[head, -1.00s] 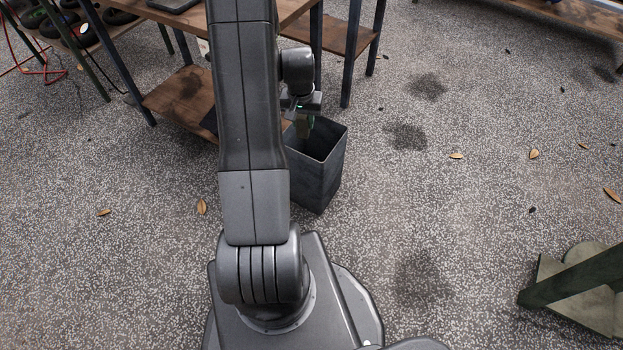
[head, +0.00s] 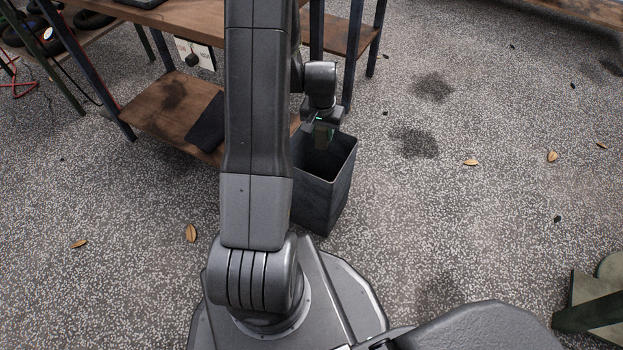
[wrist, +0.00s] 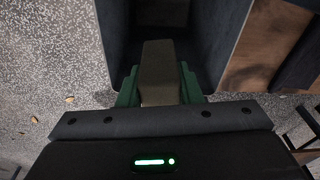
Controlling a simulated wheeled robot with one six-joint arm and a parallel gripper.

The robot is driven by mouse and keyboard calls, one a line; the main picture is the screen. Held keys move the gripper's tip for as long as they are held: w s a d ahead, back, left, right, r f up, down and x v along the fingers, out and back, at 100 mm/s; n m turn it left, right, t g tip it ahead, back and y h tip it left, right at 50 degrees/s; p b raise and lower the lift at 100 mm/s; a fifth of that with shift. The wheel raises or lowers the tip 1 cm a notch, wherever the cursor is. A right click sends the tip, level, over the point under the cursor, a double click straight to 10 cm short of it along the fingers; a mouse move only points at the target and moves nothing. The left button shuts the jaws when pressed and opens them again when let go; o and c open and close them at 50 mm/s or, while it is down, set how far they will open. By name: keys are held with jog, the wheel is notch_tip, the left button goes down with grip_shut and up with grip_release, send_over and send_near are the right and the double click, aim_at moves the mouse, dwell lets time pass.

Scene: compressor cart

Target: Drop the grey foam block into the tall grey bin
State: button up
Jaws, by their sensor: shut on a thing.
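The tall grey bin (head: 321,196) stands upright on the floor, open at the top, just right of my arm in the head view. My gripper (head: 322,141) is over the bin's opening, pointing down. In the wrist view, my gripper's green fingers (wrist: 160,92) are shut on the grey foam block (wrist: 160,65), which looks brownish-grey here. The block points into the bin, whose dark inner wall (wrist: 207,30) shows around it. In the head view the block is small and mostly hidden by the gripper. I cannot tell how far it reaches below the rim.
A wooden workbench (head: 190,14) with a lower shelf (head: 160,112) stands behind and left of the bin; a dark flat item (head: 207,124) lies on the shelf. A green metal stand (head: 592,305) is at lower right. The floor right of the bin is clear except for leaves and stains.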

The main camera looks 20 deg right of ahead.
aim_at(322, 145)
jog(key=shift+s+f+b, duration=0.1)
jog(key=shift+f+b, duration=1.8)
jog(key=shift+f, duration=1.05)
jog(key=o, duration=1)
jog(key=shift+r, duration=0.15)
jog(key=r+p, duration=0.1)
jog(key=r, duration=0.3)
jog(key=s+r+p, duration=0.1)
jog(key=r+p, duration=0.1)
jog(key=r, duration=0.3)
jog(key=a+r+p, duration=0.1)
jog(key=r+p, duration=0.1)
jog(key=r, duration=0.2)
jog(key=shift+s+a+r, duration=0.1)
jog(key=shift+s+r, duration=0.05)
jog(key=shift+r, duration=0.1)
jog(key=shift+f, duration=0.1)
